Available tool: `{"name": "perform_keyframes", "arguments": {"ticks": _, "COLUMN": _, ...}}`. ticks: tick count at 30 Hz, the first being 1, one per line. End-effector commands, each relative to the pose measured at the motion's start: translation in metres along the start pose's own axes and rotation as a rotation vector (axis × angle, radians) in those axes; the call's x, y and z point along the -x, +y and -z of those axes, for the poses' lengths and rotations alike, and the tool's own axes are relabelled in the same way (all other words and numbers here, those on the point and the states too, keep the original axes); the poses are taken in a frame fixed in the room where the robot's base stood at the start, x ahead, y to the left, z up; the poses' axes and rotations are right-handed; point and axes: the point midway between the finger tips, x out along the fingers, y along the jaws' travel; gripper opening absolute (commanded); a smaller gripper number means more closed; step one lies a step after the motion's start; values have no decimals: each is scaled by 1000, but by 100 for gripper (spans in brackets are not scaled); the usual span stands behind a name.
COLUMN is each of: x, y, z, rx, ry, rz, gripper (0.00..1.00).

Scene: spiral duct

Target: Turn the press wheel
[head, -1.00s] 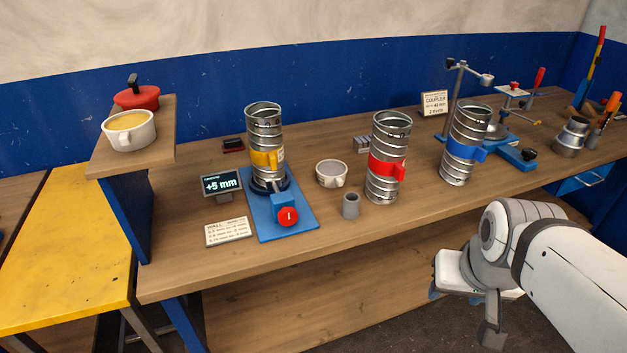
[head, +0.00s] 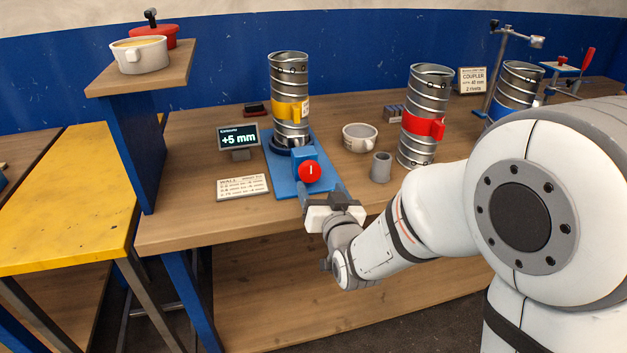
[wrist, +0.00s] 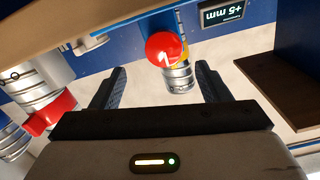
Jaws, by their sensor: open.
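The press wheel is a red round knob (head: 310,172) with a small white mark, on the front of the blue press (head: 283,180). A ribbed metal duct (head: 289,90) with a yellow clamp stands upright on the press. My gripper (head: 318,192) is just in front of the knob in the head view, with its jaws partly hidden. In the wrist view the red knob (wrist: 165,48) appears between and beyond the two dark fingers of my gripper (wrist: 162,88). The fingers are wide apart and empty. I cannot tell exactly how far they are from the knob.
A display (head: 238,138) reads +5 mm, with a text card (head: 242,187) before it. A grey cup (head: 380,167), a white mug (head: 360,138) and a red-clamped duct (head: 423,140) stand to the right. The raised shelf (head: 165,80) is left. The bench front is clear.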

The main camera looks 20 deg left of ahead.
Motion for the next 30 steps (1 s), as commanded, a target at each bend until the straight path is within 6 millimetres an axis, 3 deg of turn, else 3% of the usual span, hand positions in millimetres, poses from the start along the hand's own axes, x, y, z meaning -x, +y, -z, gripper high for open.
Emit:
{"name": "perform_keyframes", "arguments": {"ticks": 5, "x": -12, "y": -6, "z": -2, "rx": -4, "ry": 27, "rz": 15, "gripper": 70}}
{"name": "perform_keyframes", "arguments": {"ticks": 18, "x": -73, "y": -5, "z": 0, "rx": -4, "ry": 26, "rz": 12, "gripper": 70}}
{"name": "perform_keyframes", "arguments": {"ticks": 29, "x": -79, "y": -5, "z": 0, "rx": -4, "ry": 27, "rz": 12, "gripper": 70}}
{"name": "perform_keyframes", "arguments": {"ticks": 30, "x": -79, "y": -5, "z": 0, "rx": -4, "ry": 27, "rz": 12, "gripper": 66}}
